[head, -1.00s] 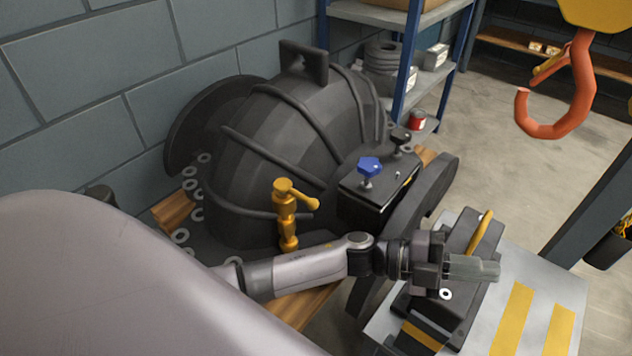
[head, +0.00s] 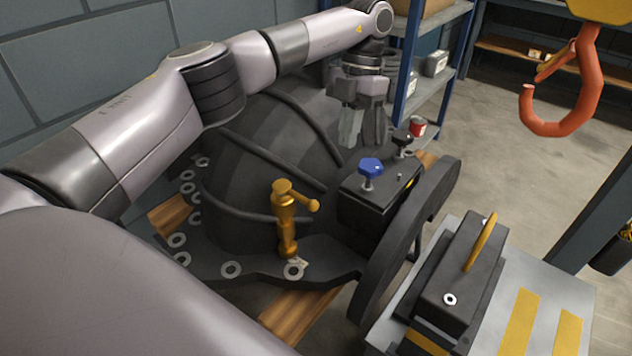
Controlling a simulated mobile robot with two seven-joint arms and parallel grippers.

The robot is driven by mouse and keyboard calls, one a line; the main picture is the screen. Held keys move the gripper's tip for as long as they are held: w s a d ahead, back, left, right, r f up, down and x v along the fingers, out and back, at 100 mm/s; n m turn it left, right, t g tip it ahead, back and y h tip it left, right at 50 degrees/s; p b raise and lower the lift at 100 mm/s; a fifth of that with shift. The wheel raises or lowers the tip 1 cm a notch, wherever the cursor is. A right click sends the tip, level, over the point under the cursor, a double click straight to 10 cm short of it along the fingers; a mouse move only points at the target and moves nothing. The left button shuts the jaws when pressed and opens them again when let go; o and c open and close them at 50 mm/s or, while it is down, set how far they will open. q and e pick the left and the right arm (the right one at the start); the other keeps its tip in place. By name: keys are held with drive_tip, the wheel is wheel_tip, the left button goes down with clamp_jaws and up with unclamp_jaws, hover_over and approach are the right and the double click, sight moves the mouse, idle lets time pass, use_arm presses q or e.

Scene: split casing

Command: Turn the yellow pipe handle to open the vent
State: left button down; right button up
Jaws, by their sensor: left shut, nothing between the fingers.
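The yellow pipe (head: 287,235) stands upright on the flange of the dark casing. Its handle (head: 300,199) is at the top, with a short lever ending in a knob that points right. My left arm reaches across from the left, above the casing. My left gripper (head: 363,138) hangs with its fingers downward, shut and empty, behind and above the black box with the blue knob. It is up and to the right of the yellow handle, well apart from it. The handle is in full view. My right gripper is out of view.
The ribbed dark casing (head: 240,165) fills the middle. A black box with a blue knob (head: 370,167) sits right of the pipe. A block with a yellow handle (head: 462,275) lies on a striped plate (head: 520,310). An orange hook (head: 565,115) hangs at right.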

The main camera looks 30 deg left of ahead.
sight(297, 197)
use_arm(q)
drive_tip(key=shift+a+r+n+y, duration=0.3)
drive_tip(key=shift+a+r, duration=0.75)
drive_tip(key=shift+a, duration=0.05)
drive_tip(key=s+f+p, duration=0.2)
drive_tip(key=s+f, duration=0.5)
drive_tip(key=f, duration=0.3)
drive_tip(key=shift+a+f, duration=0.2)
